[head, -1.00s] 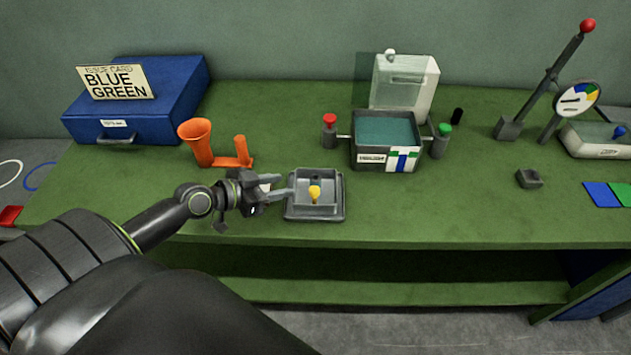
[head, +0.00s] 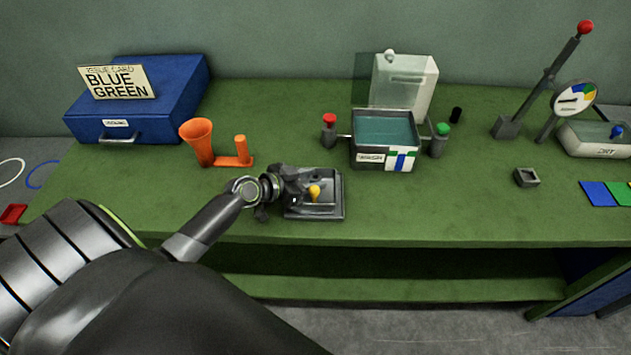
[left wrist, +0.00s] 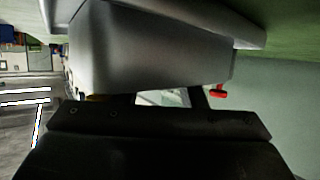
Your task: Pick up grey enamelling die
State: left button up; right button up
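A grey square block on a wider flat base (head: 328,211), with a hollow top and a yellow knob (head: 314,192), stands near the front edge of the green table; it looks like the grey enamelling die. My left gripper (head: 306,184) is at its left side and reaches over it, hiding its left and back parts. In the left wrist view the grey body (left wrist: 150,50) fills the upper middle, close in front of the gripper. The fingers stand apart with a gap between them; their tips are hidden, so contact is unclear. My right gripper is not in view.
An orange funnel stand (head: 200,143) is behind left, near a blue case (head: 170,95) with a card. A grey tank (head: 384,150) with red and green knobs stands behind right. A small dark grey hollow block (head: 527,177) lies right. Table between is clear.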

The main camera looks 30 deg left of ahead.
pick_arm(q)
jog(key=c, duration=0.8)
jog(key=shift+o, duration=0.2)
